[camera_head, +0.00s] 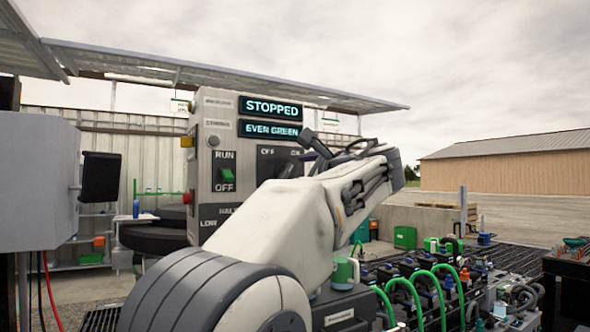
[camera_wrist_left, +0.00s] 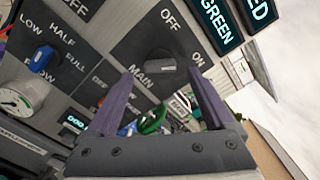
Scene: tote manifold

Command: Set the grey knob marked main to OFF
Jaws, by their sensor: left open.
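The grey knob marked MAIN (camera_wrist_left: 162,64) is on a dark plate of the cabinet in the left wrist view, with OFF and ON lettered around it. Its bar appears to point toward ON. My left gripper (camera_wrist_left: 161,76) is open, its two fingers pointing at the panel on either side of the knob. I cannot tell whether they touch it. In the head view my left gripper (camera_head: 310,150) is in front of the dark plate (camera_head: 270,160), and the knob is hidden or too small to make out. My right gripper is not in view.
The cabinet (camera_head: 207,125) has displays reading STOPPED (camera_head: 271,108) and EVEN GREEN (camera_head: 270,129). A green RUN/OFF switch (camera_head: 226,174) is left of the plate. A blue knob (camera_wrist_left: 43,58) marked LOW, HALF, FULL is nearby. Green hoses (camera_head: 405,285) crowd the lower right.

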